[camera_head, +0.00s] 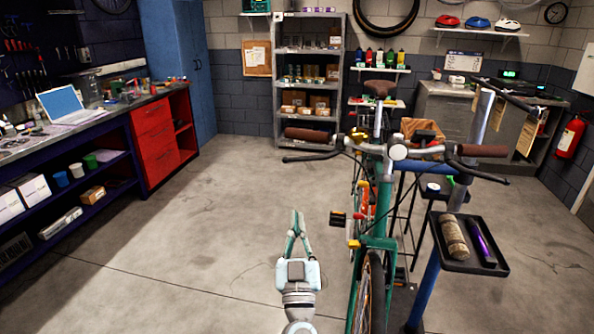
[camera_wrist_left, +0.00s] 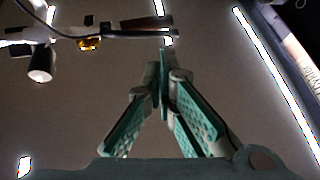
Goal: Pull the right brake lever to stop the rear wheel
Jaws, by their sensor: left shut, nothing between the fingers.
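The bike (camera_head: 378,225) stands with its front wheel toward me. The handlebar's brown grip at picture left (camera_head: 307,134) has a black brake lever (camera_head: 312,157) below it; as the bike faces me, this is its right lever. The other lever (camera_head: 478,174) sits under the right-hand grip. The rear wheel is mostly hidden behind the frame. My left gripper (camera_head: 296,218) points up, its fingertips together and empty, below the left-hand lever in the picture and apart from it. In the wrist view the fingers (camera_wrist_left: 163,80) meet; a thin dark curved bar (camera_wrist_left: 120,34) crosses above. My right gripper is out of view.
A black tray (camera_head: 462,267) on the blue stand holds a cork-coloured roll (camera_head: 454,236) and a purple object (camera_head: 482,240). A pedal (camera_head: 338,219) sticks out right of my gripper. A workbench (camera_head: 100,122) lines the left. The floor left of the bike is clear.

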